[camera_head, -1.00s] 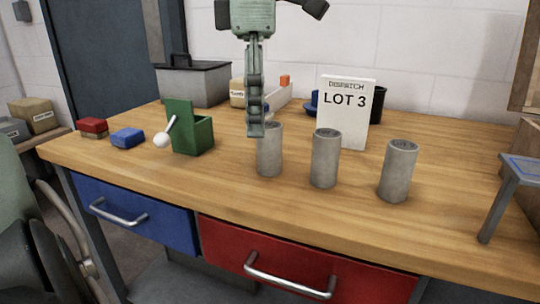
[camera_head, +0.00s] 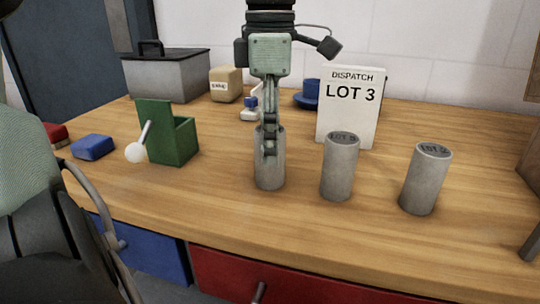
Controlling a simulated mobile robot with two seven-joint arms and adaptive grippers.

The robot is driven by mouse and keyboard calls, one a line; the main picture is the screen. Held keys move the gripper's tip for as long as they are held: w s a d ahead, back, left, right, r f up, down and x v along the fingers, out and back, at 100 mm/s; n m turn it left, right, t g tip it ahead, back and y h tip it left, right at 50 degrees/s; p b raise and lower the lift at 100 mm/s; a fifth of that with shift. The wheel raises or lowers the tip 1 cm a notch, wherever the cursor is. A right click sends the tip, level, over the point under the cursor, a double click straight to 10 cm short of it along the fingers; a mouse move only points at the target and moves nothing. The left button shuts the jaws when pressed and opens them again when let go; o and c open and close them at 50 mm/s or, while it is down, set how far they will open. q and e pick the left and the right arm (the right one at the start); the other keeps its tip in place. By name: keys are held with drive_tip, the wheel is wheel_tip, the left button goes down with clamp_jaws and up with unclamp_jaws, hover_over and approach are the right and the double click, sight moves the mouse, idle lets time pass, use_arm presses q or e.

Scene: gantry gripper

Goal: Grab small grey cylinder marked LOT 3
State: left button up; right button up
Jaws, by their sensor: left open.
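Three small grey cylinders stand upright in a row on the wooden bench. My left gripper (camera_head: 269,150) points straight down at the left cylinder (camera_head: 270,176). It is open, seen edge-on, its fingers overlapping that cylinder's upper part; I cannot tell whether they touch it. They hide the left cylinder's top marking. The middle cylinder (camera_head: 339,168) has top lettering too small to read surely. The right cylinder (camera_head: 426,182) has a top mark that looks like LOT 2. A white sign (camera_head: 349,117) behind them reads DISPATCH LOT 3. My right gripper is not in view.
A green box (camera_head: 180,142) with a white-knobbed lever (camera_head: 135,152) and a blue block (camera_head: 93,147) stand left. A grey lidded case (camera_head: 168,78) and a tan box (camera_head: 226,85) are behind. The bench (camera_head: 300,225) is clear in front of the cylinders.

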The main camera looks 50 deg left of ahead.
use_arm(q)
clamp_jaws()
idle(0.5)
